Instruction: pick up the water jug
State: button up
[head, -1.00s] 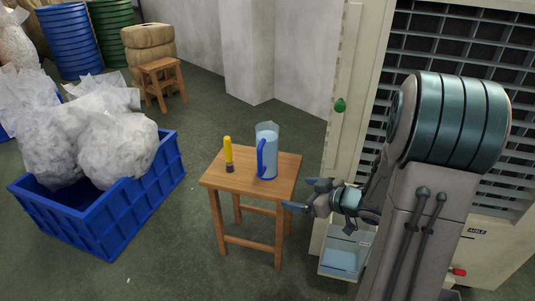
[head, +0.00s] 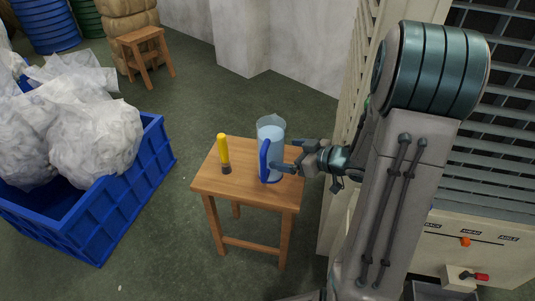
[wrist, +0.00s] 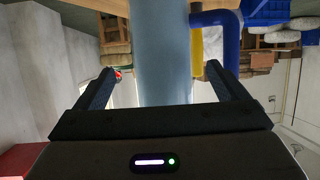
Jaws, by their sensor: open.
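The water jug (head: 271,137) is a clear, bluish, upright container with a blue handle (head: 264,160), standing on a small wooden table (head: 235,190). My gripper (head: 287,162) is at the jug's right side in the head view, with its fingers at the jug's level. In the wrist view the jug body (wrist: 162,50) stands between the two open fingers (wrist: 165,85), and the blue handle (wrist: 232,40) is to the right, beyond the right finger. I cannot tell whether either finger touches the jug.
A yellow and black flashlight-like object (head: 224,152) stands left of the jug on the table. A blue crate (head: 120,195) with full plastic bags is at the left. A large louvred machine (head: 480,235) stands at the right. A wooden stool (head: 147,55) is at the back.

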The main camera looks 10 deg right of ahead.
aim_at(281, 157)
jog(key=b+x, duration=0.1)
jog(key=x, duration=0.1)
jog(key=b+x, duration=0.1)
jog(key=x, duration=0.1)
jog(key=f+b+x, duration=0.1)
jog(key=x, duration=0.1)
jog(key=shift+s+f+b, duration=0.15)
jog(key=shift+s+b, duration=0.05)
jog(key=shift+b, duration=0.1)
jog(key=shift+w+a, duration=0.1)
jog(key=c, duration=1.1)
jog(key=shift+c, duration=0.3)
jog(key=shift+r, duration=0.25)
